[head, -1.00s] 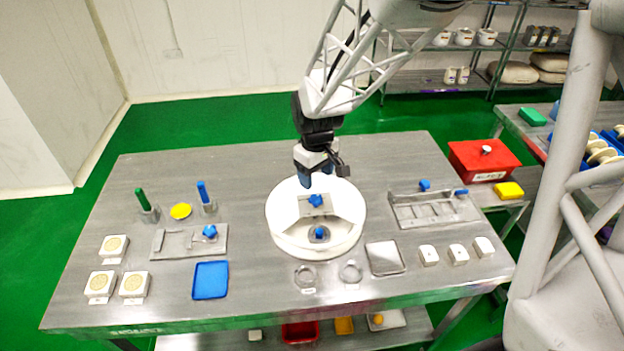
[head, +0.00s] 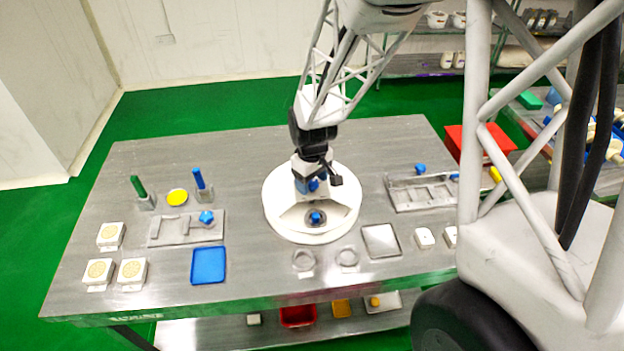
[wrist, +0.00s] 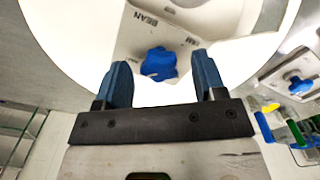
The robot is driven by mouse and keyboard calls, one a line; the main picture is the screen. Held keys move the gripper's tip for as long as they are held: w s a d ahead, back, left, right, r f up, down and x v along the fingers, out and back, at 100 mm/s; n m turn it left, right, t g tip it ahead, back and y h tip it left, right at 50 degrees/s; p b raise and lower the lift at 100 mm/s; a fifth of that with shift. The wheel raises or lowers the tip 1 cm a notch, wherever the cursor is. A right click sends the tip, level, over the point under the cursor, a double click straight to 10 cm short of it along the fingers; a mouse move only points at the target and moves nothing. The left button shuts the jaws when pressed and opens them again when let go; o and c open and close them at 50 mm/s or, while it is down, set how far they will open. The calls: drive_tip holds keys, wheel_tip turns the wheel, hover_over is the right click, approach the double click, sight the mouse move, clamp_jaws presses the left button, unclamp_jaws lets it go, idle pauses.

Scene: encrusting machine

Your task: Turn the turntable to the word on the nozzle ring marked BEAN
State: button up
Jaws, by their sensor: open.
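The round white turntable (head: 283,222) sits at the middle of the steel table. It also fills the top of the wrist view (wrist: 75,40). A plate on it carries the word BEAN (wrist: 146,16) beside a blue star-shaped knob (wrist: 159,64); another word near it is only partly readable. My gripper (head: 313,187) is above the turntable. In the wrist view my gripper (wrist: 164,80) is open, with its two blue fingers on either side of the blue knob; I cannot tell whether they touch it.
A grey fixture with a blue knob (head: 170,228) lies left, near a blue tray (head: 208,266). Another grey fixture (head: 425,193) and a metal tray (head: 381,241) lie right. Two clear rings (head: 304,260) lie in front. White blocks (head: 131,272) stand at the left.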

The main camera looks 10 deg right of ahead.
drive_tip(key=shift+f, duration=0.1)
drive_tip(key=shift+c, duration=0.3)
clamp_jaws()
drive_tip(key=shift+m, duration=9)
